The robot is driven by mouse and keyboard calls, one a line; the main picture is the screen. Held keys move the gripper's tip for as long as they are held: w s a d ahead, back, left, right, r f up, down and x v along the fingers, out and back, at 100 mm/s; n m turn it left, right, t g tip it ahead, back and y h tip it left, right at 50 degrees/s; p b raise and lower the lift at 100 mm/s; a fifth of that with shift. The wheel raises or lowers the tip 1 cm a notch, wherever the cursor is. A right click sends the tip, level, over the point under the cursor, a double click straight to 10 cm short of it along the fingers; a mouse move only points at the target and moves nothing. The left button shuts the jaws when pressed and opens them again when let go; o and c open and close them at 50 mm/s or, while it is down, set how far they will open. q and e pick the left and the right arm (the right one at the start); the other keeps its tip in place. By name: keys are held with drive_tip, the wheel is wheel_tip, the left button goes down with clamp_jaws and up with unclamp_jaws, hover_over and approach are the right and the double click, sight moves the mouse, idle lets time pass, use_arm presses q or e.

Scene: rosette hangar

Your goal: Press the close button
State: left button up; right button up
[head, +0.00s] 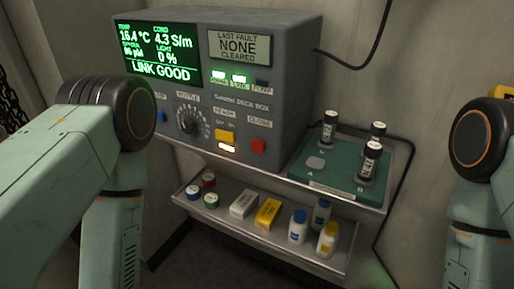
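A blue button (162,116) shows partly beside my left arm. My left arm fills the left side and my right arm stands at the right edge, both apart from the box. Neither gripper shows in the head view.
The box stands on a metal shelf (225,160). A green tray (325,178) with several black-capped vials (369,160) sits right of it. A lower shelf (270,235) holds tape rolls, small boxes and bottles (298,227). The box's screen (158,52) reads LINK GOOD. A black cable (365,55) runs along the wall.

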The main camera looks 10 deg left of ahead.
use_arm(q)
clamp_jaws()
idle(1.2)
